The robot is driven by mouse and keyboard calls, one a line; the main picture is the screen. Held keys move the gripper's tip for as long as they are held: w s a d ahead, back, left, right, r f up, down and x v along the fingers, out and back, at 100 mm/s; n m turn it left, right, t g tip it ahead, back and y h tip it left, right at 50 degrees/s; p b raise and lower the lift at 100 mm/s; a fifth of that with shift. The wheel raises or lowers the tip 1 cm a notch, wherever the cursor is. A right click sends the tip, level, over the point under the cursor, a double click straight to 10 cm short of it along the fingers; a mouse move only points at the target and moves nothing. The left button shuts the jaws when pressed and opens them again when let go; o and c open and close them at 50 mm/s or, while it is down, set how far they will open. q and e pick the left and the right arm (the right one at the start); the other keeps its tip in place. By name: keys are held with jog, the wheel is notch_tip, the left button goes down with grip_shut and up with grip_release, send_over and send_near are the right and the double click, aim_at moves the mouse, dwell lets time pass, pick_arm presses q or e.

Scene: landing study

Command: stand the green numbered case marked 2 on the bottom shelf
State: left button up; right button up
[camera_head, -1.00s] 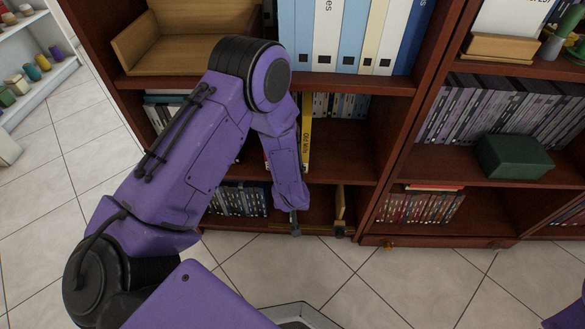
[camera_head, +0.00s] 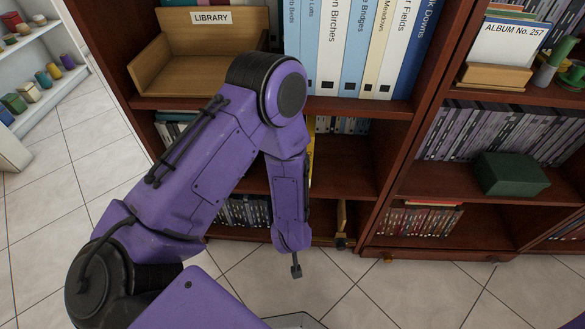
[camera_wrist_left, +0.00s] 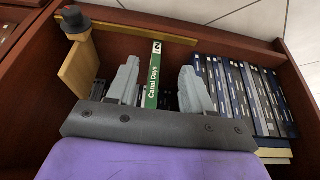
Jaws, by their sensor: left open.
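In the left wrist view, the green case (camera_wrist_left: 153,76) shows its spine with a 2 on a white label and the words Canal Days. It is between the two grey fingers of my left gripper (camera_wrist_left: 160,72), which are open with a gap on each side of it. Its lower part is hidden behind the gripper body. In the head view my left gripper (camera_head: 296,268) hangs low by the bottom shelf (camera_head: 325,236), and I cannot make out the green case there. My right gripper is not in view.
In the wrist view, a wooden bookend (camera_wrist_left: 79,66) with a dark knob stands left of the case, and a row of dark cases (camera_wrist_left: 240,95) stands right. The head view shows a green box (camera_head: 511,173) in the right bookcase and open tiled floor (camera_head: 390,300) in front.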

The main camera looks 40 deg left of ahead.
pick_arm(q)
jog(key=s+a, duration=0.3)
jog(key=s, duration=0.5)
jog(key=s+a+f+y, duration=0.1)
jog(key=s+a, duration=0.2)
jog(key=s, duration=0.5)
jog(key=shift+s+a+n+g+p, duration=0.3)
jog(key=shift+p, duration=0.05)
